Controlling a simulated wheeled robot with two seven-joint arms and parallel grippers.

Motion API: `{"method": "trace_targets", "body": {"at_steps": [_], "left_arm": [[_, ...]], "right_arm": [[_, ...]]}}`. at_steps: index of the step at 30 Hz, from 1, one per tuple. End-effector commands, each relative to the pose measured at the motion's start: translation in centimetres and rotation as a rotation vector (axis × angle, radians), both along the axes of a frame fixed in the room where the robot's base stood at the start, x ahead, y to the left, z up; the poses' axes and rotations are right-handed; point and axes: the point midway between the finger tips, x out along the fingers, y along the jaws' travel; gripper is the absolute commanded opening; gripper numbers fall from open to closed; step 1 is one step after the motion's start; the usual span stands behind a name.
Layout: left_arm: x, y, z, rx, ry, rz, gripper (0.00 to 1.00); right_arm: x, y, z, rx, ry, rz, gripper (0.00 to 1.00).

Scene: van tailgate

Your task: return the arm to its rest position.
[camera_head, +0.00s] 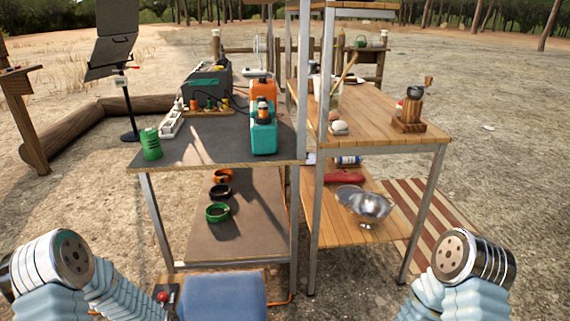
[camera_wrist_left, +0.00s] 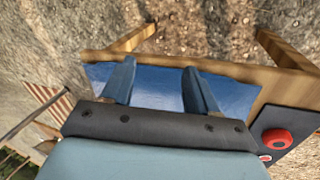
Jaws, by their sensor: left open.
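My left gripper (camera_wrist_left: 157,65) shows in the left wrist view, with its two dark blue fingers spread apart and nothing between them. A blue panel (camera_wrist_left: 155,88) in a wooden frame lies beyond the fingers; I cannot tell how far away it is. In the head view, parts of my two arms show at the lower left and lower right corners. Neither gripper shows in the head view, and my right gripper is out of sight.
A blue-topped piece (camera_head: 222,297) is at bottom centre. A red button (camera_wrist_left: 277,139) sits beside the panel.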

Motion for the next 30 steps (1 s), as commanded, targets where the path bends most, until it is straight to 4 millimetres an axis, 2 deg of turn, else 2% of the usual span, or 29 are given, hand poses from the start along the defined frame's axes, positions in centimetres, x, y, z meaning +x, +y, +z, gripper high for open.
{"method": "trace_targets", "body": {"at_steps": [1, 3, 7, 8, 9, 12, 15, 18, 30], "left_arm": [[-2.9, -2.3, -1.4, -0.025, 0.041, 0.063, 0.59], [-6.5, -4.8, -2.7, -0.046, 0.085, 0.176, 0.59], [-13.3, -8.1, -3.6, -0.053, 0.173, 0.378, 0.59], [-13.7, -8.4, -4.5, -0.051, 0.172, 0.400, 0.59], [-12.4, -8.6, -6.1, -0.052, 0.138, 0.375, 0.59], [-11.2, -9.4, -7.5, -0.055, 0.100, 0.332, 0.59], [-10.5, -10.1, -8.3, -0.057, 0.072, 0.301, 0.59], [-10.0, -10.5, -8.6, -0.060, 0.054, 0.282, 0.59], [-9.8, -10.6, -8.2, -0.060, 0.048, 0.276, 0.59]], "right_arm": [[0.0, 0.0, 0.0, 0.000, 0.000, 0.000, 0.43], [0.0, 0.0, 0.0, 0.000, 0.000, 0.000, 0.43], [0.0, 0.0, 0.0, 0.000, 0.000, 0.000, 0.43], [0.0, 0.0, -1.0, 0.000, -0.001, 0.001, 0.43], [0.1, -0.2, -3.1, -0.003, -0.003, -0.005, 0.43], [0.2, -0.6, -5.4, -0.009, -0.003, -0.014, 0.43], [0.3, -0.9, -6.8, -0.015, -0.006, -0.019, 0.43], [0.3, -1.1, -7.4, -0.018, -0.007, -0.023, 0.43], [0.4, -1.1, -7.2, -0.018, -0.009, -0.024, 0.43]]}}
